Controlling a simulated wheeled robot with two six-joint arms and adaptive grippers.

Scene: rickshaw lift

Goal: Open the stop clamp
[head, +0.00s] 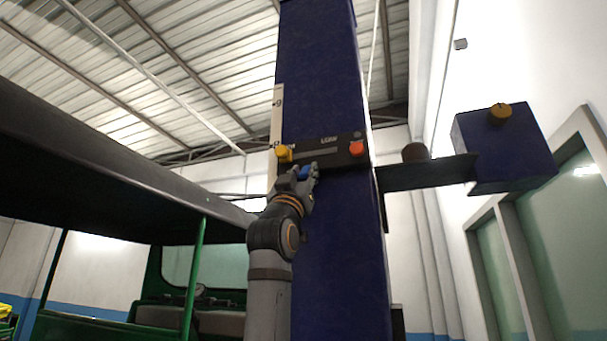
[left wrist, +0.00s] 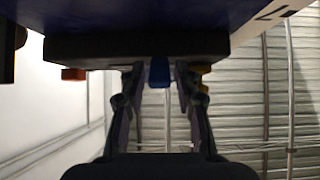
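A black bar-shaped clamp (head: 330,151) lies across the front of a blue column (head: 325,80). It carries a yellow knob (head: 284,153) at its left end, an orange-red knob (head: 356,148) at its right, and a blue tab (head: 304,172) at its lower edge. My left gripper (head: 299,176) is just below the bar, at the blue tab. In the left wrist view, the blue tab (left wrist: 159,72) sits between my two open fingertips (left wrist: 158,82), with a narrow gap showing on each side. My right gripper is not in view.
A white scale strip (head: 277,115) runs along the column's left edge. A green-framed rickshaw (head: 195,265) with a dark roof edge stands at left.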

